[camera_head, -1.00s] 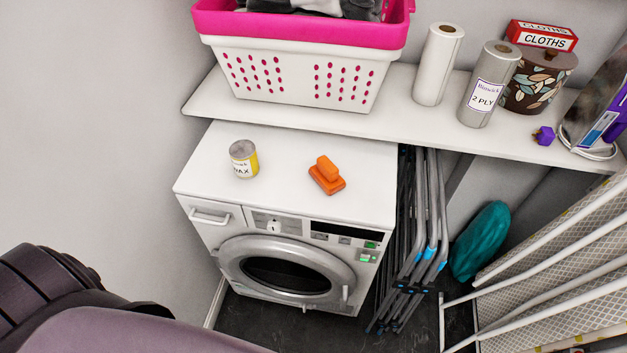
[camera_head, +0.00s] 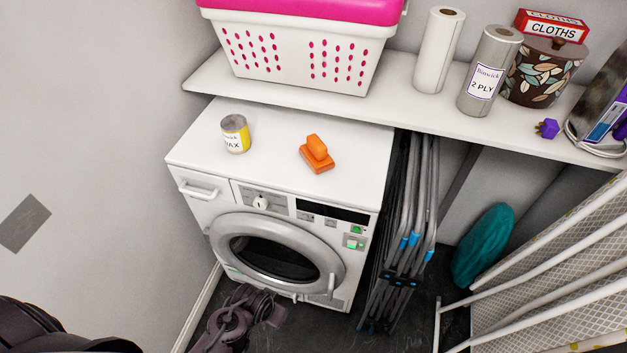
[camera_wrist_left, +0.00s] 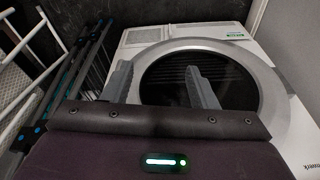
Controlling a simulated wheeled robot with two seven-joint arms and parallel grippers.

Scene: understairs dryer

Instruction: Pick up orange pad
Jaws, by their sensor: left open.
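The orange pad (camera_head: 316,154) lies on the white top of the dryer (camera_head: 215,187), right of a wax tin (camera_head: 235,134). A knob-like upper part sits on its flatter base. My left gripper (camera_wrist_left: 160,78) is open and empty in the left wrist view, its two grey fingers apart in front of the dryer's round door (camera_wrist_left: 200,82). In the head view, dark parts of my left arm show low in front of the dryer, below the pad and well apart from it; the fingers are not clear there. The pad is not in the left wrist view. My right gripper is not in view.
A shelf (camera_head: 400,115) above and behind the dryer holds a pink and white basket (camera_head: 295,50), paper rolls (camera_head: 438,50) and a patterned pot (camera_head: 540,75). A folded grey rack (camera_head: 408,225) stands close right of the dryer. The dryer top around the pad is mostly clear.

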